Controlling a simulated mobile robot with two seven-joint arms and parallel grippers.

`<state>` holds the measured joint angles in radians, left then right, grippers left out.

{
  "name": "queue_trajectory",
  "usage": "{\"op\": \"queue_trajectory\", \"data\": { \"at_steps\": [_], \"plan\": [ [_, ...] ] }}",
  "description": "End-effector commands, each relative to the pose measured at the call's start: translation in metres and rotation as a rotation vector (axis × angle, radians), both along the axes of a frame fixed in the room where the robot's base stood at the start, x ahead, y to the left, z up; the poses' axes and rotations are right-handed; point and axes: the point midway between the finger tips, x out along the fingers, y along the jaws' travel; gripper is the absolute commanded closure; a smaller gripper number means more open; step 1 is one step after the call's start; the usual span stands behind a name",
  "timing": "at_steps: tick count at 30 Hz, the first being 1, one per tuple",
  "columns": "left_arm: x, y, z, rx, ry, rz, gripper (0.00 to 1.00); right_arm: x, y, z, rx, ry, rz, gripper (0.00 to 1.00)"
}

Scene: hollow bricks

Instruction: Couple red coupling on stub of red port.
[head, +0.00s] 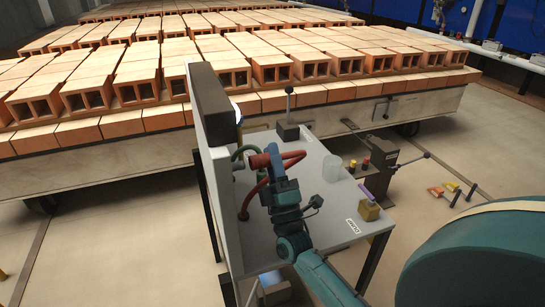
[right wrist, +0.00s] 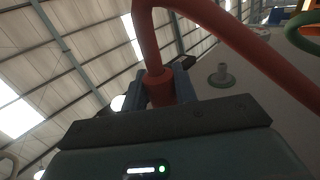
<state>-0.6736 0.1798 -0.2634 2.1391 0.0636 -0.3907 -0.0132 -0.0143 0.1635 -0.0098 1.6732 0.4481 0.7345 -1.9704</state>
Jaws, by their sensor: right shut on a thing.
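My right gripper (head: 275,166) is at the upright grey panel (head: 224,215) on the table's left side. It is shut on the red coupling (head: 259,161), which also shows between the jaws (right wrist: 164,92) in the right wrist view (right wrist: 160,86). The coupling lies roughly level, its far end toward the panel. The red hose (head: 296,156) loops from it and back down to the panel. The red port's stub cannot be made out, so I cannot tell whether the coupling touches it. My left gripper is not in view.
A bare grey stub with a green ring (right wrist: 222,77) stands on the panel, near a green hose (right wrist: 304,24). Stacked bricks (head: 140,75) stand behind.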

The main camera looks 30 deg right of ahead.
Motion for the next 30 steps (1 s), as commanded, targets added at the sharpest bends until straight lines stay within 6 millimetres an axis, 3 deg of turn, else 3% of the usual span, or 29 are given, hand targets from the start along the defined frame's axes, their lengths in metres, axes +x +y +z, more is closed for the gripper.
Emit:
{"op": "queue_trajectory", "data": {
  "at_steps": [30],
  "plan": [
    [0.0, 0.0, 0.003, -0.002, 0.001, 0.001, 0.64, 0.004, 0.017, 0.001, 0.0, -0.002, 0.001, 0.98]
  ]
}}
